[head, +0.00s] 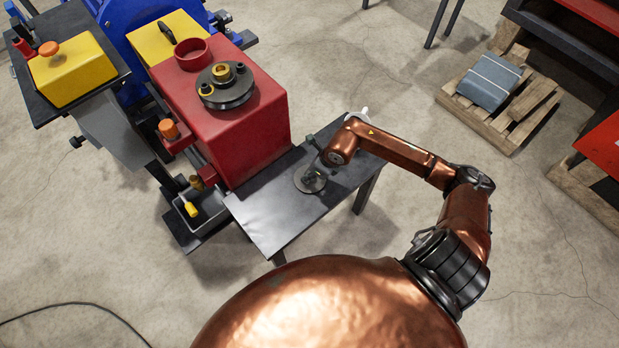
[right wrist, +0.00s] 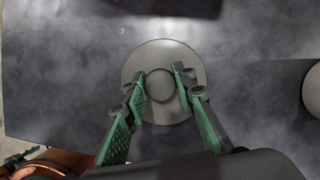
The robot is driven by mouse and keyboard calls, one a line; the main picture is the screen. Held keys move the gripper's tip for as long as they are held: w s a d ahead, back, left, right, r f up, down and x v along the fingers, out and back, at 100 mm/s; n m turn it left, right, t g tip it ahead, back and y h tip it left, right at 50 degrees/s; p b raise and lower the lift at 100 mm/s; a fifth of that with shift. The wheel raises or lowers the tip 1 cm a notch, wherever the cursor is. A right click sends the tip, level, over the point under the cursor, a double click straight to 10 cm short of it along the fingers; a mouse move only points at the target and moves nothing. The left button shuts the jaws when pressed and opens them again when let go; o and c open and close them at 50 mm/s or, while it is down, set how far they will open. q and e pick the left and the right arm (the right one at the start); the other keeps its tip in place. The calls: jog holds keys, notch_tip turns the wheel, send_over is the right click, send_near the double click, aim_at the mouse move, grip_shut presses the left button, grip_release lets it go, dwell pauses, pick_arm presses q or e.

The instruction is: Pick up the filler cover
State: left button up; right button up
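The filler cover (head: 310,178) is a round grey metal disc with a raised knob at its centre. It lies flat on the dark side table and also shows in the right wrist view (right wrist: 190,60). My right gripper (head: 312,172) has come down over the disc from above. In the right wrist view its two green-padded fingers (right wrist: 160,78) are apart, one on each side of the knob (right wrist: 160,85). A narrow gap seems to show beside the knob, and I see no clear contact. My left gripper is not in view.
A white object (head: 358,115) is at the table's far corner. The table front is clear.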

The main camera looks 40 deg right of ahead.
grip_shut()
